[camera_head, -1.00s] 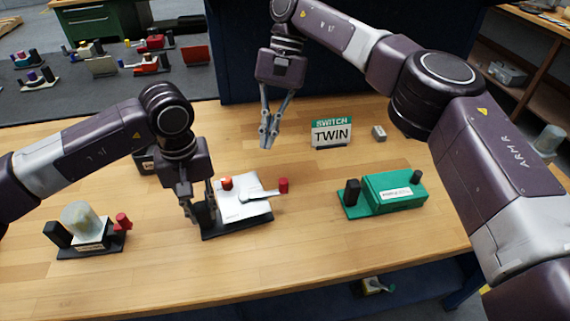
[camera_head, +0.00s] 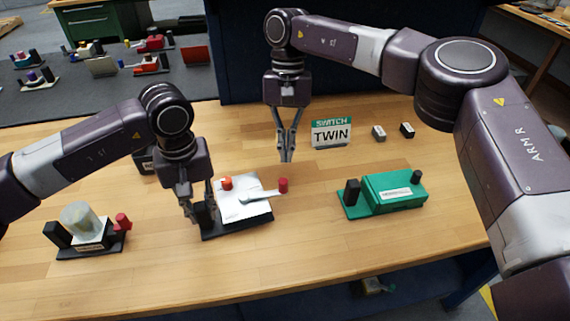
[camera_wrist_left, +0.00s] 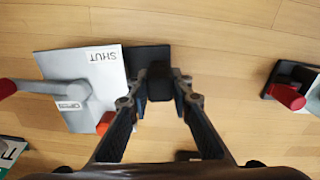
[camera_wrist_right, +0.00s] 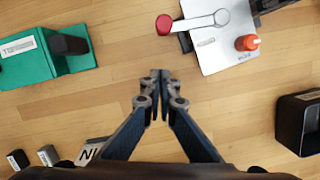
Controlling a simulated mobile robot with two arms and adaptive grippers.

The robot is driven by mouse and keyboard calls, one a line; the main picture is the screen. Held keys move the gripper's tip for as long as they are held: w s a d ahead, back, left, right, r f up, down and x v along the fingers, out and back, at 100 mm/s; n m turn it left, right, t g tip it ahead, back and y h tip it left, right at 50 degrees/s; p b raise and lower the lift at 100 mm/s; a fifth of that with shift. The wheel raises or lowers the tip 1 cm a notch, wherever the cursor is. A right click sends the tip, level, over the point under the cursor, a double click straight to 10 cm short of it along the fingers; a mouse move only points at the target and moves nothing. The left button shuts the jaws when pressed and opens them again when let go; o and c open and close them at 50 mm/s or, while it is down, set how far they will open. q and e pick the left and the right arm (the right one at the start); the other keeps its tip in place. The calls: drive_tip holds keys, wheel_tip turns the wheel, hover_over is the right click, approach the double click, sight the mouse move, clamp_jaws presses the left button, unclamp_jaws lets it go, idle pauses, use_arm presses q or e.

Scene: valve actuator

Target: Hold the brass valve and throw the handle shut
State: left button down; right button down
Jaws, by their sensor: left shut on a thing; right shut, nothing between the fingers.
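The valve unit (camera_head: 236,208) is a silver-white plate on a black base, with an orange knob (camera_head: 227,183) and a black post at its left end. No brass colour shows on it. Its lever handle (camera_head: 262,194) points right and ends in a red grip (camera_head: 284,185). In the left wrist view, a SHUT label (camera_wrist_left: 103,56) is on the plate. My left gripper (camera_head: 198,212) is shut on the black post (camera_wrist_left: 160,82). My right gripper (camera_head: 286,157) is shut and empty, above the table behind the red grip; its closed tips also show in the right wrist view (camera_wrist_right: 160,78).
A green unit (camera_head: 392,190) stands to the right, and a unit with a pale cylinder (camera_head: 79,218) to the left. A SWITCH TWIN sign (camera_head: 331,132) and two small blocks (camera_head: 379,133) stand behind. Bare tabletop lies in front and between the units.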

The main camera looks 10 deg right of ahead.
drive_tip(key=shift+s+a+f, duration=0.15)
drive_tip(key=shift+s+a, duration=0.05)
drive_tip(key=shift+s, duration=0.45)
drive_tip(key=shift+s+a+f, duration=0.1)
drive_tip(key=shift+s+a, duration=0.05)
drive_tip(key=shift+s, duration=0.55)
drive_tip(key=shift+s+a+f, duration=0.15)
drive_tip(key=shift+s+a, duration=0.05)
drive_tip(key=shift+s, duration=0.45)
drive_tip(key=shift+s, duration=0.15)
